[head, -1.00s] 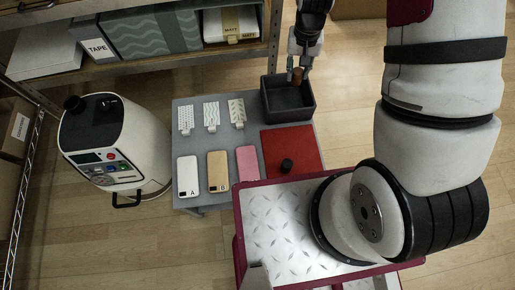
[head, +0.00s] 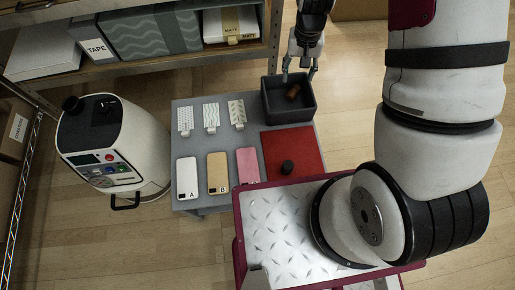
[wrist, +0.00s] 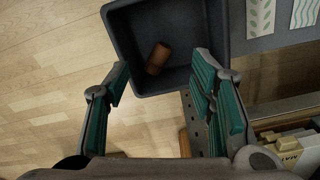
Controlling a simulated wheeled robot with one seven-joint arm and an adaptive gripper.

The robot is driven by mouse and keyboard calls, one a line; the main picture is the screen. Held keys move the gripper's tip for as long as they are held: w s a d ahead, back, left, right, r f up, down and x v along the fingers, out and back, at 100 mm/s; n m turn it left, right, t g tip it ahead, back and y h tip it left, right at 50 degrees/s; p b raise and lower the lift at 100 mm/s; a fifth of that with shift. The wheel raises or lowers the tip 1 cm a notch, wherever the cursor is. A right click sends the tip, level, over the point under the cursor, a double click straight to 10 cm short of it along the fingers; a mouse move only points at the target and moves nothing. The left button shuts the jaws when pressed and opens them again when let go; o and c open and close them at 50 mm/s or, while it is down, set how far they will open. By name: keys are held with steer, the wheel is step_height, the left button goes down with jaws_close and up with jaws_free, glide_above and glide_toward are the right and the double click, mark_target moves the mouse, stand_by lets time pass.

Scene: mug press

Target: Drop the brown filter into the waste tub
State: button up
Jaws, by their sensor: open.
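The brown filter (head: 293,92) lies on its side inside the dark waste tub (head: 274,112), on the tub floor. In the wrist view the filter (wrist: 158,58) rests apart from the tub's walls, and the tub's rim (wrist: 112,30) shows around it. My gripper (head: 299,76) is open and empty, just above the tub's back edge. In the wrist view the fingers of my gripper (wrist: 160,75) are spread wide, with the filter seen between and beyond them.
The tub stands at the back right of a grey table (head: 222,142). A red mat (head: 305,150) with a black knob-like piece (head: 288,167), patterned cards and phone cases share the table. A white machine (head: 115,145) stands left. A shelf (head: 150,65) is behind.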

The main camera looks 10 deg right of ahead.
step_height(320, 180, up, 11)
stand_by(0.4)
steer(key=shift+r, duration=0.1)
